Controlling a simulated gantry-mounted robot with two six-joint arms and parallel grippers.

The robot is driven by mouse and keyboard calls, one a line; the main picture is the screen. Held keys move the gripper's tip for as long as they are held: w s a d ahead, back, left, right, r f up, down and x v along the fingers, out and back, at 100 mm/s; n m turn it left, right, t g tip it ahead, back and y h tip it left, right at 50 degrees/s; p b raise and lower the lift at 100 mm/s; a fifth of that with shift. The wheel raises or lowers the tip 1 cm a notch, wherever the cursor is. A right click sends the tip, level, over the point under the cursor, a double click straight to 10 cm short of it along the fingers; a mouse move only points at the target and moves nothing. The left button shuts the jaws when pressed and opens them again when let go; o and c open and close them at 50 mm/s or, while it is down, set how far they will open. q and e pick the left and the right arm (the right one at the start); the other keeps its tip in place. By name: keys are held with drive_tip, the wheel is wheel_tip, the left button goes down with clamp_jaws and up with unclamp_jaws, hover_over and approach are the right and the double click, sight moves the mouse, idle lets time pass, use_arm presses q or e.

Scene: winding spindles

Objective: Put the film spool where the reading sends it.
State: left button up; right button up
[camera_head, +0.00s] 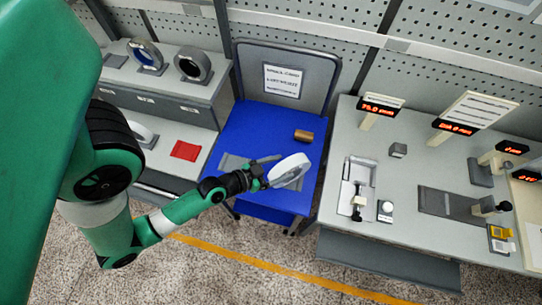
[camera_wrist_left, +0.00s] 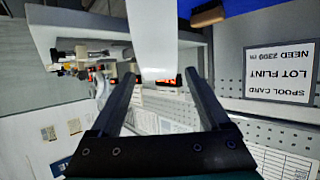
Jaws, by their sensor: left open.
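A white film spool (camera_head: 289,170) is at my left gripper (camera_head: 264,176), over the blue table in the head view. In the left wrist view the white spool (camera_wrist_left: 152,38) reaches in from the top, between the tips of my open left gripper (camera_wrist_left: 158,78). I cannot tell whether either finger touches it. A spool card (camera_head: 282,81) is on the grey board behind the table. My right gripper is not in view.
A brown cylinder (camera_head: 303,136) lies on the blue table (camera_head: 243,126). The right bench (camera_head: 344,133) holds a measuring device (camera_head: 357,189) and red-lit displays (camera_head: 381,109), too small to read surely.

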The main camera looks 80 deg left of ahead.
use_arm(q)
drive_tip(key=b+v, duration=0.1)
drive_tip(key=v, duration=0.3)
drive_tip(key=shift+s+f+b, duration=0.1)
drive_tip(key=shift+f+b, duration=0.05)
drive_tip(key=shift+b, duration=0.2)
drive_tip(key=shift+d+r, duration=0.1)
drive_tip(key=shift+r, duration=0.15)
